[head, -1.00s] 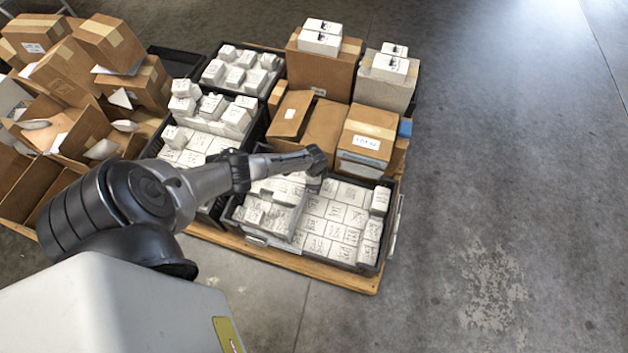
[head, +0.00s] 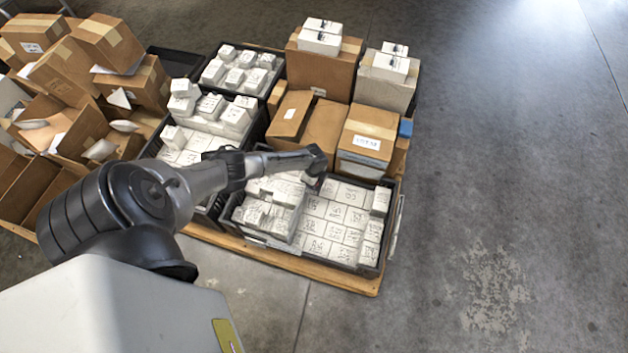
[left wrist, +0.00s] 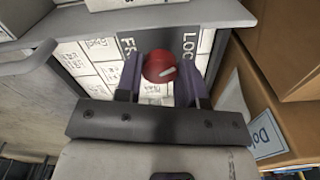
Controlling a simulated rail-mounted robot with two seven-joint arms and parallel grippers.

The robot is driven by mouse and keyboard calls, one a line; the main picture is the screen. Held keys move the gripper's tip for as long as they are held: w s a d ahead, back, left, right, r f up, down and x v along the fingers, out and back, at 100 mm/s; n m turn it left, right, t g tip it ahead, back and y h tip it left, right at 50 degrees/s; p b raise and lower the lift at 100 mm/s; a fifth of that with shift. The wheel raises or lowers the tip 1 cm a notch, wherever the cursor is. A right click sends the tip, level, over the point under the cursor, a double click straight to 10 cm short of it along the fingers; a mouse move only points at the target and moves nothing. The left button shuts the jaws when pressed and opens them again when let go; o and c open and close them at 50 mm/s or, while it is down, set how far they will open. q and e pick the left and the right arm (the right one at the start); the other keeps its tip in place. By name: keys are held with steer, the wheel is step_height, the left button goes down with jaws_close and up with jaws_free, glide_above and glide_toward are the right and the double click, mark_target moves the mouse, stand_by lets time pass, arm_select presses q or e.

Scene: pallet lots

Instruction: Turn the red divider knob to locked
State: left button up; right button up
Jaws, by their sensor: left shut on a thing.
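The red divider knob (left wrist: 155,63) shows in the left wrist view, with a short white pointer mark on its right half. It sits on a dark strip (left wrist: 192,45) with partly hidden lettering, "FR" at left and "LOC" at right. The pointer mark lies toward the "LOC" side. My left gripper (left wrist: 160,76) is shut on the knob, one finger on each side. In the head view my left gripper (head: 316,164) is over the back of the front black crate (head: 376,268); the knob is hidden there. My right gripper is in neither current view.
White labelled boxes (head: 318,228) fill the crate below the gripper. Cardboard boxes (head: 366,138) stand close behind it, one close to the gripper's right in the wrist view (left wrist: 262,115). More crates stand to the left. The floor at right is clear.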

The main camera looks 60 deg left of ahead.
arm_select(q)
steer(key=shift+r, duration=0.1)
steer(key=o, duration=0.9)
step_height(320, 180, up, 14)
steer(key=p, duration=0.8)
steer(key=shift+p, duration=0.3)
